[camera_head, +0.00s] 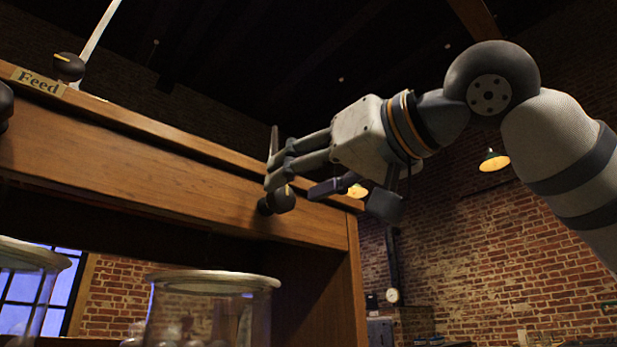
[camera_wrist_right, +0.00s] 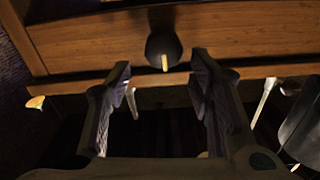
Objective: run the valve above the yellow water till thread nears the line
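A dark round knob with a pale pointer mark (camera_head: 283,199) sits on the front of the wooden beam (camera_head: 150,172), toward its right end. My right gripper (camera_head: 271,168) is at this knob. In the right wrist view, my right gripper (camera_wrist_right: 160,80) is open, with the knob (camera_wrist_right: 163,46) in line with the gap between its fingertips. I cannot tell whether the fingers touch it. A glass jar (camera_head: 208,312) stands below, its lower part cut off. No yellow water or thread shows. My left gripper is not in view.
Another glass jar (camera_head: 30,262) is at the lower left. A second dark knob (camera_head: 68,67) is by the "Feed" label (camera_head: 38,81), near a slanting pale bar (camera_head: 99,30). Another dark rounded thing (camera_head: 4,105) is cut off at the left edge. A brick wall lies beyond.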

